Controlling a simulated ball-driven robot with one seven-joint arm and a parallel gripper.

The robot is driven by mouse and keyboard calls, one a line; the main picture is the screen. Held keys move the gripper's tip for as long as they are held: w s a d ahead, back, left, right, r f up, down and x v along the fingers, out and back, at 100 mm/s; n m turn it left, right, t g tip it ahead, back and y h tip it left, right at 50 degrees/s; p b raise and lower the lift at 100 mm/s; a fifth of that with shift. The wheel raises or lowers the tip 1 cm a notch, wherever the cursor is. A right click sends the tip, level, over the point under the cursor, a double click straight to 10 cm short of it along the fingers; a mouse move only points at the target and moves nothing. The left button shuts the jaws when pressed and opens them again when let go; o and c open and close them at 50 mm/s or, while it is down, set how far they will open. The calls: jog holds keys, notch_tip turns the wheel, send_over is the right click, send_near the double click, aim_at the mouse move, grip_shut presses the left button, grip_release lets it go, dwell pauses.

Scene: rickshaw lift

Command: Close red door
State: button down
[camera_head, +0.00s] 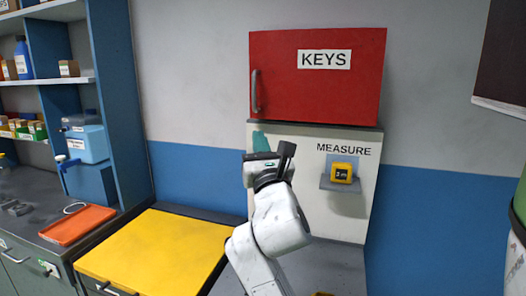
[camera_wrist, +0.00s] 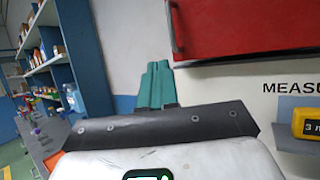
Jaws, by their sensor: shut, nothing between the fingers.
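The red door (camera_head: 318,85) is on a wall cabinet, with a KEYS label and a grey vertical handle (camera_head: 256,92) at its left edge. It looks flush with the cabinet; I cannot tell whether a small gap is left. In the wrist view the door (camera_wrist: 240,25) is at the upper right, with its handle (camera_wrist: 174,27) at the left. My gripper (camera_head: 259,138) is below the door's lower left corner, in front of the white panel. In the wrist view its teal fingers (camera_wrist: 157,70) are together and empty, below and left of the handle, apparently not touching the door.
A yellow tape measure (camera_head: 342,172) sits on a small holder on the white panel (camera_head: 300,140) under the door. A yellow-topped cabinet (camera_head: 155,250) and shelves (camera_head: 112,100) stand to the left. A dark panel (camera_head: 503,60) hangs at the upper right.

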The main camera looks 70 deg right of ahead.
jog(key=p+x, duration=0.1)
jog(key=x, duration=0.5)
jog(key=shift+d, duration=0.1)
